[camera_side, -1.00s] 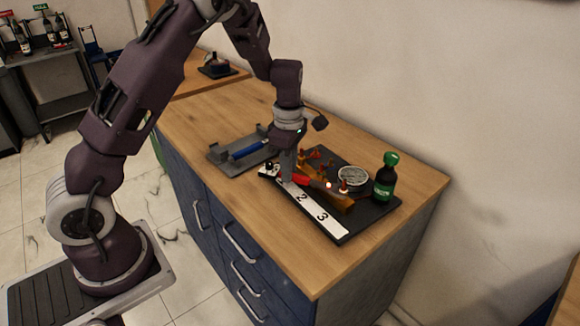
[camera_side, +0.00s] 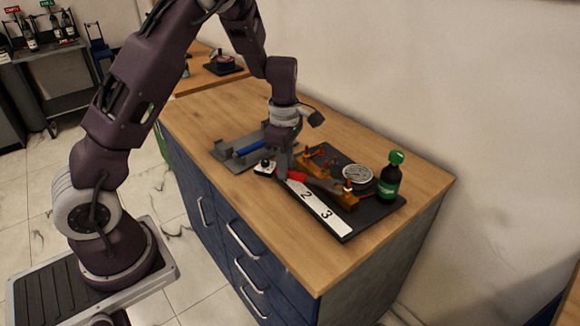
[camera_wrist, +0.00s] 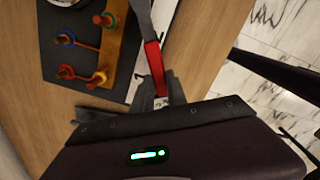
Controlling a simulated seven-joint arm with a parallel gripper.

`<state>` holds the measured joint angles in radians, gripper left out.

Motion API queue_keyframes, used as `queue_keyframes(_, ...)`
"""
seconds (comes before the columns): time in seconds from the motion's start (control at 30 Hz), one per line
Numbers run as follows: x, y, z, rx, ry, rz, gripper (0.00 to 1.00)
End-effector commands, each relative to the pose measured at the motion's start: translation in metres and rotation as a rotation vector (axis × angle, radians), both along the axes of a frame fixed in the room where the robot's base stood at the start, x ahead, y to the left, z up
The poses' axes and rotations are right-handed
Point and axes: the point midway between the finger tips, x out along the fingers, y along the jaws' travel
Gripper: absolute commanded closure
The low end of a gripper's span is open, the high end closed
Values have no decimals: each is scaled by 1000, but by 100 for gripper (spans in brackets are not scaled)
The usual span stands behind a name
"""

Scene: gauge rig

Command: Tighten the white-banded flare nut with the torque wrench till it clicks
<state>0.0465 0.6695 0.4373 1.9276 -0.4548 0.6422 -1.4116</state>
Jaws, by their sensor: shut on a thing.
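My gripper (camera_side: 283,168) is shut on the red handle (camera_side: 296,176) of a wrench over the near-left side of the black board. In the wrist view my gripper (camera_wrist: 162,90) closes on the end of the red handle (camera_wrist: 153,66). The grey shaft (camera_side: 322,184) reaches right across the brass block (camera_side: 346,201), toward the fitting with a pale band (camera_side: 348,184). Whether the wrench head is seated on that nut is too small to tell. In the wrist view the shaft runs out of the top edge, so its head is hidden there.
Several other colour-ringed fittings (camera_wrist: 100,77) stand on the brass block. A round gauge (camera_side: 357,175) and a green-capped bottle (camera_side: 390,176) stand at the board's right. A grey tray (camera_side: 232,162) holds a blue-handled tool (camera_side: 250,147) at left. A numbered white strip (camera_side: 318,207) runs along the front.

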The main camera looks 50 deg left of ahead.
Motion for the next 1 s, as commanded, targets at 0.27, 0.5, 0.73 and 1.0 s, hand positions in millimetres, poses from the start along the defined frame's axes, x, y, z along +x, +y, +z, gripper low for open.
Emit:
queue_keyframes(0.27, -7, 13, 0, 0, -1, 1, 100)
queue_keyframes(0.5, -13, 23, 0, 0, -1, 1, 100)
queue_keyframes(0.73, -15, 26, 2, 0, -2, 0, 100)
queue_keyframes(1.0, -14, 26, 23, 1, -3, -1, 100)
